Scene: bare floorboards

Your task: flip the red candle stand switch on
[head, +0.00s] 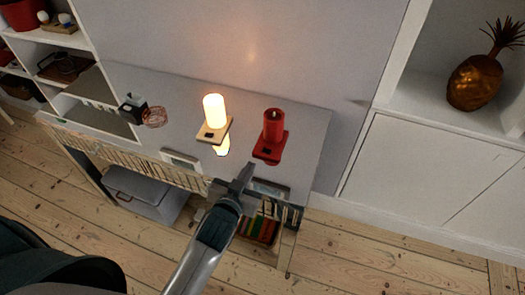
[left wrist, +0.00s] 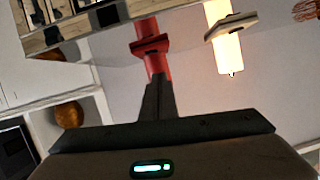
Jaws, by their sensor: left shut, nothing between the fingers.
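The red candle stand (head: 268,148) stands on the white console table (head: 305,150), with an unlit red candle (head: 274,122) on it. A small dark switch shows on the front of its base. In the left wrist view the red stand (left wrist: 151,44) appears upside down, beyond the fingertips. My left gripper (head: 246,170) is shut and empty, just in front of and slightly left of the red stand. It also shows in the left wrist view (left wrist: 157,80). I cannot tell whether the fingertips touch the stand. My right gripper is not in view.
A lit white candle (head: 214,110) on a light wooden stand (head: 220,136) is left of the red one. A small dark box (head: 132,107) sits farther left on the table. A white cabinet with a golden pineapple (head: 476,84) stands at right. Floorboards at lower right are clear.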

